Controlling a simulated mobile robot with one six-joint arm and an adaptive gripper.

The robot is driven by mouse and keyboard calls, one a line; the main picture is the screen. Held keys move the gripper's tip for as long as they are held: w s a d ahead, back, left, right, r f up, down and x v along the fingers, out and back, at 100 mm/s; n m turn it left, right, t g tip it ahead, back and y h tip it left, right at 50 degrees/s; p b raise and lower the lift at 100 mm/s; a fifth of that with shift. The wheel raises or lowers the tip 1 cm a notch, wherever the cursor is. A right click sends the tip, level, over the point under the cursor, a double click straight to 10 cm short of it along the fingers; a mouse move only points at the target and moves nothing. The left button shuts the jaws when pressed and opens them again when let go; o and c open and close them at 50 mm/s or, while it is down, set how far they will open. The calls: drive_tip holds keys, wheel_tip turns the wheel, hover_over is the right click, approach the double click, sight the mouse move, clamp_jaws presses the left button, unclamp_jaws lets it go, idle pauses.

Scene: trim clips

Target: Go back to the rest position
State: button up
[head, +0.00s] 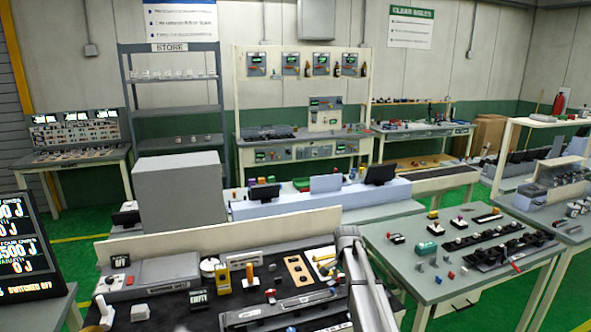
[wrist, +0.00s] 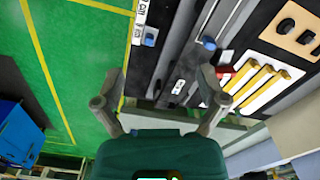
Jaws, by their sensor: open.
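My gripper (wrist: 159,88) is open in the wrist view, its two fingers spread wide apart with nothing between them. Past the fingers, the wrist view shows the edge of a dark-topped workbench with a grey rail (wrist: 188,62) and green floor. In the head view, my grey arm (head: 365,285) stands over the front right part of the workbench (head: 215,272). The gripper itself cannot be made out there.
On the bench are a yellow block (head: 223,280), a tan plate with holes (head: 298,271) and yellow strips on a white pad (wrist: 262,85). A grey table (head: 405,262) with several parts stands at right. Green floor (wrist: 85,70) is clear at left in the wrist view.

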drive_tip(key=s+f+n+b, duration=0.3)
drive_tip(key=s, duration=0.6)
drive_tip(key=s+f+n+b, duration=0.3)
drive_tip(key=s+n, duration=0.1)
drive_tip(key=s, duration=0.6)
drive_tip(key=s+f+n+b, duration=0.3)
drive_tip(key=s+f+b, duration=0.1)
drive_tip(key=s, duration=0.6)
drive_tip(key=shift+d, duration=0.35)
